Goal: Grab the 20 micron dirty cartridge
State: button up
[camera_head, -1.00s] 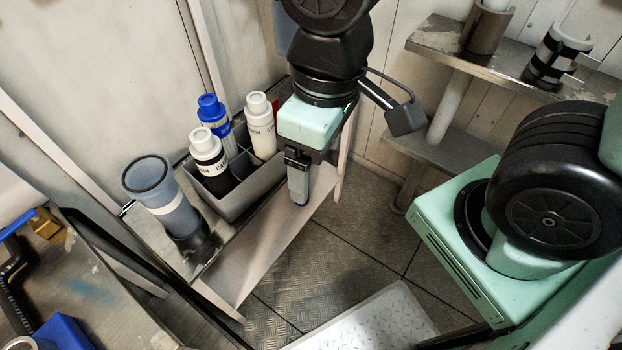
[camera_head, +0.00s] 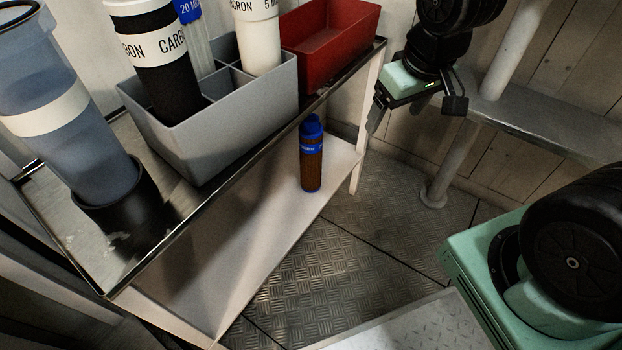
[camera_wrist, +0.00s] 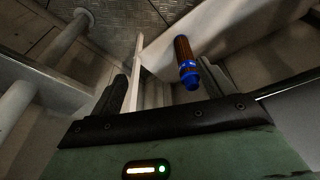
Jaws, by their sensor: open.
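A brown cartridge (camera_head: 311,165) with a blue cap and blue band stands upright on the white lower shelf (camera_head: 265,215), near its right end. Its label is too small to read. It also shows in the wrist view (camera_wrist: 183,55), beyond the fingers and nearer the right one. My gripper (camera_head: 377,122) is open and empty, up and to the right of the cartridge and apart from it. In the wrist view my gripper (camera_wrist: 163,85) has its two dark fingers spread.
Above that shelf, a metal top (camera_head: 125,240) holds a grey divided bin (camera_head: 215,130) with white, black-and-white and blue-labelled cartridges, a red bin (camera_head: 335,45), and a blue-grey housing (camera_head: 75,150) in a black cup. A shelf rack (camera_head: 545,125) stands at right. Patterned floor is clear.

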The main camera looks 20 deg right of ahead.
jog(key=w+d+f+n+t+b, duration=0.35)
jog(key=w+d+f+b, duration=0.25)
jog(key=w+d+f, duration=0.45)
jog(key=n+t+y+b, duration=0.2)
jog(key=n+y+b, duration=0.35)
jog(key=y, duration=0.55)
send_near(311, 156)
jog(key=w+a, duration=0.2)
jog(key=w, duration=0.2)
jog(key=b+x, duration=0.2)
jog(key=x, duration=0.1)
jog(key=b+x, duration=0.2)
jog(key=x, duration=0.1)
jog(key=shift+w, duration=0.6)
jog(key=shift+r, duration=0.1)
